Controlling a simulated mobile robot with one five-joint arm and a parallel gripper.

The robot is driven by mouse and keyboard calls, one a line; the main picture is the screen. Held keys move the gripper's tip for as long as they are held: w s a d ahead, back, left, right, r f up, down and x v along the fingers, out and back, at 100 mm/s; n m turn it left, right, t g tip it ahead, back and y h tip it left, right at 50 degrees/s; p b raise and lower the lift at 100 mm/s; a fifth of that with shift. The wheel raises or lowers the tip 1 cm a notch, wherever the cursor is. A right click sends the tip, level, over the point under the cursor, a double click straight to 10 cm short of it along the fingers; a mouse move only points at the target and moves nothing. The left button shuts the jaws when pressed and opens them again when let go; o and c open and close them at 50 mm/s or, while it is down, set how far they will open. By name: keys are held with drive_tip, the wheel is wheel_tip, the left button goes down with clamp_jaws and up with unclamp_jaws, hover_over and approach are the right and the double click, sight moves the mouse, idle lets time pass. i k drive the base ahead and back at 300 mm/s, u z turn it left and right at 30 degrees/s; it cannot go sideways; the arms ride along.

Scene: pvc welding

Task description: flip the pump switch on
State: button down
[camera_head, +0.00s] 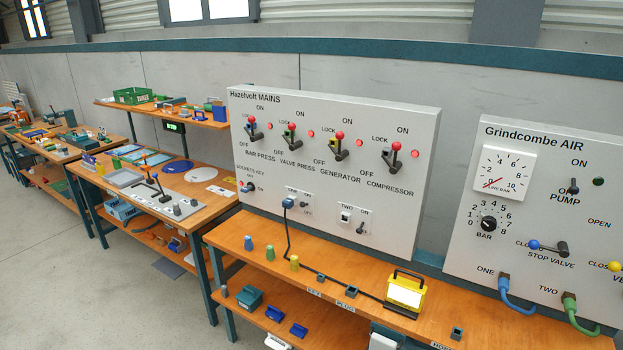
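The pump switch (573,187) is a small dark toggle on the upper right of the grey Grindcombe AIR panel (470,215). "ON" is printed above it and "PUMP" below it. Which way its lever is set is too small to tell. A dark green lamp (598,181) sits just to its right and looks unlit. The white dial gauge (505,172) to the left of the switch has a red needle near the low end. My gripper is not in view.
Below the switch are a BAR knob (489,223) and a blue-ended stop valve lever (546,247). Blue (515,300) and green (575,315) hoses hang from the panel. The Hazelvolt MAINS panel (330,110) stands left, above a wooden bench (340,300). Grey floor is clear at lower left.

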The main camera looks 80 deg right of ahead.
sight(574, 189)
drive_tip(key=z, duration=3.85)
drive_tip(key=k, duration=1)
drive_tip(key=z, duration=0.45)
drive_tip(key=i, duration=1)
drive_tip(key=u, duration=0.3)
